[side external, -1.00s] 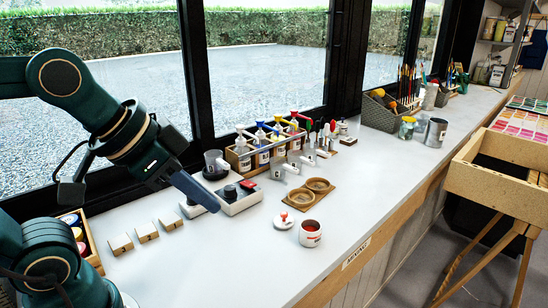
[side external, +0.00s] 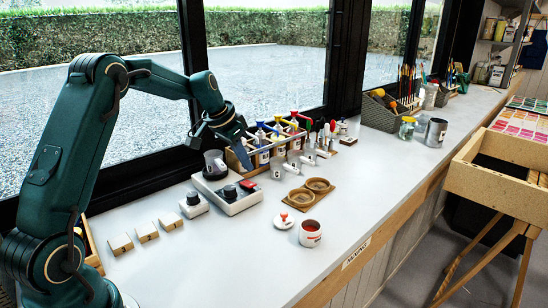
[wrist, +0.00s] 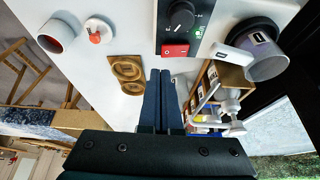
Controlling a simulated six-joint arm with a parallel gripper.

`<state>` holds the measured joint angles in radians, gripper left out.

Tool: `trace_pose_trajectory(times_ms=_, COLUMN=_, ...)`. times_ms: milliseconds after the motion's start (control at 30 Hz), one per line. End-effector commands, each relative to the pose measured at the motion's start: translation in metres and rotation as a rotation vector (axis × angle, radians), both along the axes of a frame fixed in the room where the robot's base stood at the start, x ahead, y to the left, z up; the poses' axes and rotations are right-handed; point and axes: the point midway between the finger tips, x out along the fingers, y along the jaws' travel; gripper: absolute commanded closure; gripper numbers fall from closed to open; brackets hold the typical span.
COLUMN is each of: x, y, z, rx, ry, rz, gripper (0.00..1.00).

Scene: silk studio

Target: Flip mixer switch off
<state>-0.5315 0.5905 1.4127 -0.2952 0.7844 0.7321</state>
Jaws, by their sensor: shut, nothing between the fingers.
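I cannot tell which way the rocker is tipped. My gripper (side external: 246,164) is shut and empty, above and behind the switch near the bottle rack. In the wrist view the fingertips (wrist: 160,74) appear just below the switch, apart from it.
A wooden rack of pump bottles (side external: 262,155) stands close beside my gripper. A small knob box (side external: 194,205) is left of the mixer.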

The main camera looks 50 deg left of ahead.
Motion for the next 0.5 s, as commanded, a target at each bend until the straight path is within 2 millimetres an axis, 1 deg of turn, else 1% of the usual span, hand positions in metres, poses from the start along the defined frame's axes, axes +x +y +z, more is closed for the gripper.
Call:
trace_pose_trajectory(times_ms=33, x=-0.003, y=0.004, z=-0.009, rx=-0.011, ry=0.019, rz=0.013, gripper=1.0)
trace_pose_trajectory(times_ms=133, x=-0.005, y=0.008, z=-0.016, rx=-0.018, ry=0.029, rz=0.025, gripper=1.0)
trace_pose_trajectory(times_ms=267, x=-0.002, y=0.008, z=-0.022, rx=-0.017, ry=0.029, rz=0.025, gripper=1.0)
trace_pose_trajectory(times_ms=500, x=0.006, y=0.008, z=-0.04, rx=-0.017, ry=0.027, rz=0.027, gripper=1.0)
